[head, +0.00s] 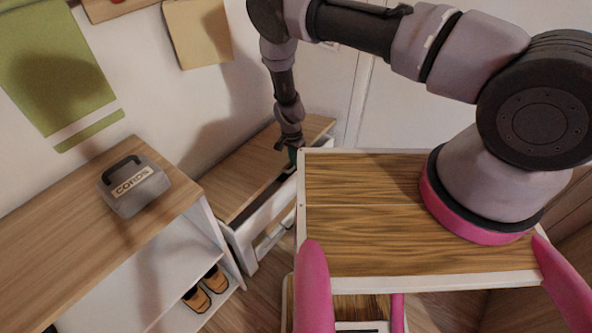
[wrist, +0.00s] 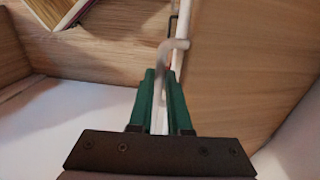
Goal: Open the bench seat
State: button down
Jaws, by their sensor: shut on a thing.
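The bench seat (head: 250,168) is a wood-coloured panel on a low white bench against the wall, in the middle of the head view. A dark gap shows between its front edge and the white bench front (head: 268,216). My gripper (head: 296,155) is at the seat's front edge, toward its far right end. In the wrist view, my gripper's green fingers (wrist: 162,78) close around a thin pale edge beside a wood panel (wrist: 240,60). A pale hooked piece (wrist: 174,46) shows just beyond the fingertips. How far the seat is raised is hard to tell.
A wooden-topped shelf (head: 60,215) stands left of the bench, with a grey handled box (head: 134,185) on it and orange-brown shoes (head: 205,290) below. A green towel (head: 50,65) hangs on the wall. My own wooden deck fills the right foreground.

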jog(key=w+a+r, duration=0.4)
jog(key=a+r, duration=0.2)
jog(key=r, duration=0.2)
jog(key=w+a+r, duration=0.4)
jog(key=a+r, duration=0.1)
jog(key=r, duration=0.4)
jog(key=shift+w+a+r, duration=0.3)
jog(key=shift+w+a, duration=0.05)
jog(key=c, duration=1.2)
grip_release()
jog(key=shift+o, duration=0.2)
notch_tip(320, 180, up, 10)
jog(key=shift+d+r, duration=0.1)
jog(key=shift+d, duration=0.05)
